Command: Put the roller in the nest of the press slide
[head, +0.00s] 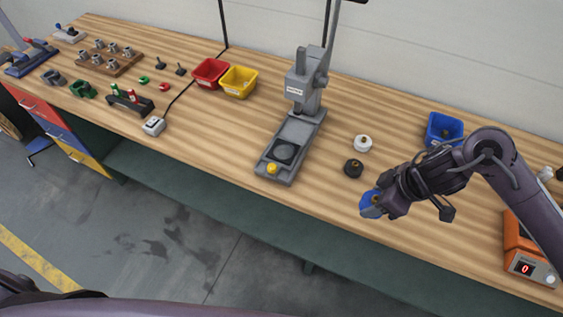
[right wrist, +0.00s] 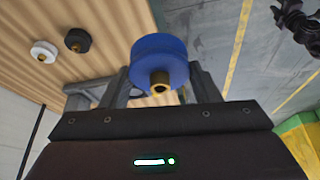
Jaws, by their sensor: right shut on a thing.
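The blue roller (head: 369,204) has a brass hub and is held in my right gripper (head: 376,205) above the bench's front part, right of the press. In the right wrist view the blue roller (right wrist: 158,60) sits between the two fingers, its brass hub towards the camera. The press (head: 305,88) stands mid-bench. Its slide (head: 298,131) lies in front of the column, with a dark round nest (head: 285,152) that looks empty and a yellow knob (head: 271,168) at the front. A dark gripper, seemingly my left (right wrist: 298,25), shows at the right wrist view's corner; its fingers are unclear.
A black roller (head: 353,168) and a white roller (head: 362,143) stand between the press and my right gripper. A blue bin (head: 444,129) is behind my right arm. Red (head: 210,73) and yellow (head: 238,82) bins are left of the press. An orange scale (head: 525,254) stands at right.

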